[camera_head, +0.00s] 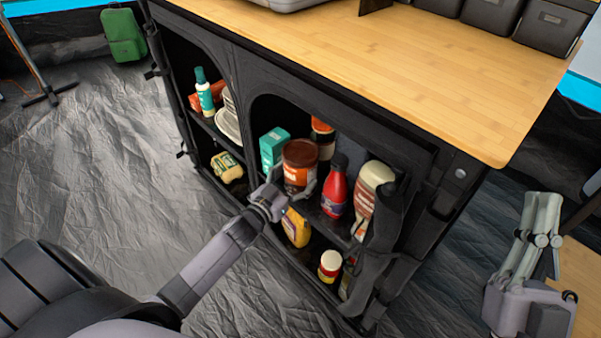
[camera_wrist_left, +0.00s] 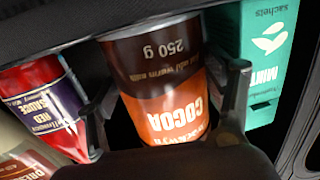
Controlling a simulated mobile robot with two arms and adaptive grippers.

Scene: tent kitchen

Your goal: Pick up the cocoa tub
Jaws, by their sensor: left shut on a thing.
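The cocoa tub (camera_head: 299,160) is brown on top and orange below. It is at the front of the upper shelf in the right opening of the cabinet. My left gripper (camera_head: 292,190) is shut on it from the front. In the left wrist view the tub (camera_wrist_left: 158,85) shows upside down with its COCOA label, between the fingers of my left gripper (camera_wrist_left: 165,112). I cannot tell whether its base touches the shelf. My right gripper (camera_head: 541,215) hangs at the far right, away from the cabinet, and seems empty.
Beside the tub stand a teal mint box (camera_head: 273,148) and a red sauce bottle (camera_head: 335,188). A cream bottle (camera_head: 370,195) is further right. A jar (camera_head: 322,136) stands behind. A rolled flap (camera_head: 385,235) borders the opening, and the wooden counter (camera_head: 400,70) lies above.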

